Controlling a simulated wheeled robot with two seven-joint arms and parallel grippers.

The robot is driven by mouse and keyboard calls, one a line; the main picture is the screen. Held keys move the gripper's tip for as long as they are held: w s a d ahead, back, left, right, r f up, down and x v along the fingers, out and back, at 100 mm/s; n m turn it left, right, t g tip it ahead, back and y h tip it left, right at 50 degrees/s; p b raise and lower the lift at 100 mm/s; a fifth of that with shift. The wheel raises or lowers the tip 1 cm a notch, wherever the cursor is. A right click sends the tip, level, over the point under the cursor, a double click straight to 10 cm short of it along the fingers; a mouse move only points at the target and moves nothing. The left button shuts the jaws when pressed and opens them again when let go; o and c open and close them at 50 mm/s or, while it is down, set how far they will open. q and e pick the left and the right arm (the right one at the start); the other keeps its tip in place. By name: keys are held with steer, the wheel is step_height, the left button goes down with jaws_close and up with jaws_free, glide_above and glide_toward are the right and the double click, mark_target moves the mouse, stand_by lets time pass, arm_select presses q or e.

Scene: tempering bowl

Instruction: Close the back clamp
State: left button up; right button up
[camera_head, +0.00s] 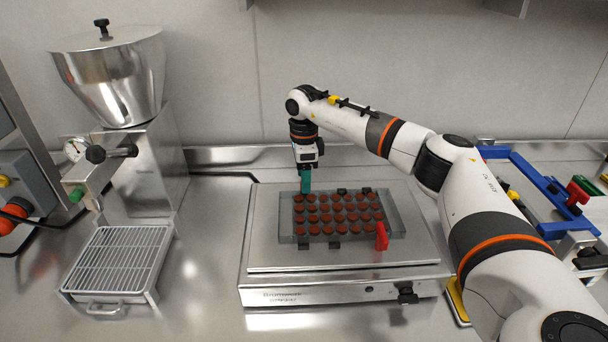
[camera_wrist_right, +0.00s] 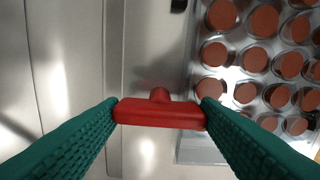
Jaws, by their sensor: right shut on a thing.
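My right gripper (camera_head: 305,188) reaches down at the back left corner of the clear mould (camera_head: 398,222) on the steel plate. In the right wrist view its green fingers (camera_wrist_right: 160,110) are shut on the red handle of the back clamp (camera_wrist_right: 158,115), one finger at each end of the bar. The head view does not show this handle, as the fingers hide it. The front clamp's red handle (camera_head: 381,237) stands upright at the mould's front right. My left gripper is in neither view.
The mould holds rows of brown rounds (camera_head: 325,208). Small black stops (camera_head: 304,243) sit along its edges. A steel hopper machine (camera_head: 112,80) with a wire rack (camera_head: 118,260) stands left. A blue frame (camera_head: 530,175) lies right, beyond my right arm.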

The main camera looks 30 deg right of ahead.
steer(key=shift+r, duration=0.1)
stand_by(0.3)
steer(key=o, duration=1)
steer(key=shift+r, duration=0.35)
step_height(320, 180, up, 11)
steer(key=shift+r+b, duration=0.1)
steer(key=shift+b, duration=1.1)
